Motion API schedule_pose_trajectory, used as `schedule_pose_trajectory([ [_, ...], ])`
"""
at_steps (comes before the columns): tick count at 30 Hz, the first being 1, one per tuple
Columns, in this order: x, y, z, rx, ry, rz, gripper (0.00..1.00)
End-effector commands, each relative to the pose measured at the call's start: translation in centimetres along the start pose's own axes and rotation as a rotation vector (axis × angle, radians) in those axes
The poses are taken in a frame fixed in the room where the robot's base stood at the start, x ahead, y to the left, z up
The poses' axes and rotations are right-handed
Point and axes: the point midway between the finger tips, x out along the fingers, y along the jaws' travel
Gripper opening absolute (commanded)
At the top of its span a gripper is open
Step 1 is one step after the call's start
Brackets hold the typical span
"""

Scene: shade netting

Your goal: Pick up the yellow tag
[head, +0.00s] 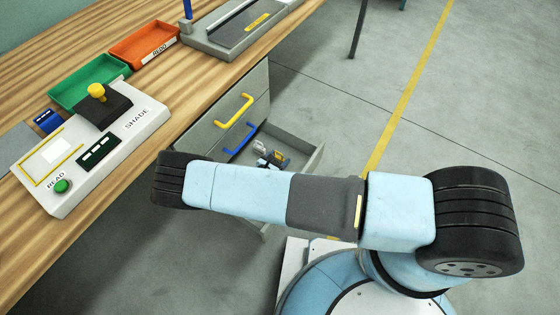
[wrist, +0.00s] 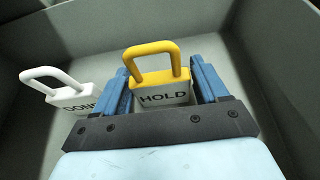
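The yellow tag (wrist: 157,58) is padlock-shaped, with a yellow shackle and a white body marked HOLD. In the wrist view it stands upright inside a grey drawer, between the two blue fingers of my gripper (wrist: 160,80). The fingers lie close along both sides of its body, and I cannot tell whether they press on it. In the head view my gripper (head: 272,160) is down in the open drawer (head: 300,143), partly hidden by my arm. I cannot make out the yellow tag there.
A white tag (wrist: 68,97) marked DONE is left of my gripper. The drawer walls (wrist: 270,80) surround it. In the head view, yellow (head: 233,110) and blue (head: 240,139) drawer handles are close by. The bench bears a control box (head: 118,140), green bin (head: 88,80) and orange REDO tray (head: 145,43).

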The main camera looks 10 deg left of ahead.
Motion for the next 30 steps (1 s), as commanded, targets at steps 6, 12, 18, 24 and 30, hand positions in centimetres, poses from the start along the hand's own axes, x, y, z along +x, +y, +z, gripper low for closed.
schedule_pose_trajectory([
  [6, 0.0, 0.0, 0.0, 0.000, 0.000, 0.000, 0.52],
  [12, 0.0, 0.0, 0.0, 0.000, 0.000, -0.001, 0.39],
  [18, -0.1, 0.0, 0.2, 0.000, 0.000, -0.001, 0.39],
  [24, -0.9, 0.0, 2.2, 0.002, 0.000, -0.001, 0.39],
  [30, -2.3, 0.0, 5.5, 0.001, 0.000, -0.001, 0.39],
])
